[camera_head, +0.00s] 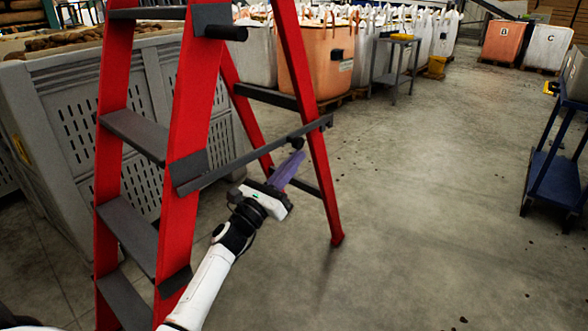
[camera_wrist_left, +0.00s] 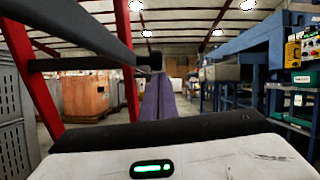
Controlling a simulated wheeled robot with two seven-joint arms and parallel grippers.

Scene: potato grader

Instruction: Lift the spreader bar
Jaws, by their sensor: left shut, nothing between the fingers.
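The spreader bar (camera_head: 240,158) is a dark grey bar sloping up to the right between the front and rear legs of a red stepladder (camera_head: 182,150). A dark knob sits near its right end. In the left wrist view the bar (camera_wrist_left: 75,28) runs from the upper left towards the middle. My left gripper (camera_head: 296,160) has purple fingers, shut and empty. Its tips appear just under the bar near the knob; I cannot tell whether they touch. The fingers (camera_wrist_left: 162,85) also show in the left wrist view. My right gripper is not in view.
A grey slatted crate (camera_head: 70,110) stands behind the ladder at left. Orange and white bins (camera_head: 315,62) line the back, with a small grey table (camera_head: 394,60) beside them. A blue cart (camera_head: 555,175) stands at right. The concrete floor between is open.

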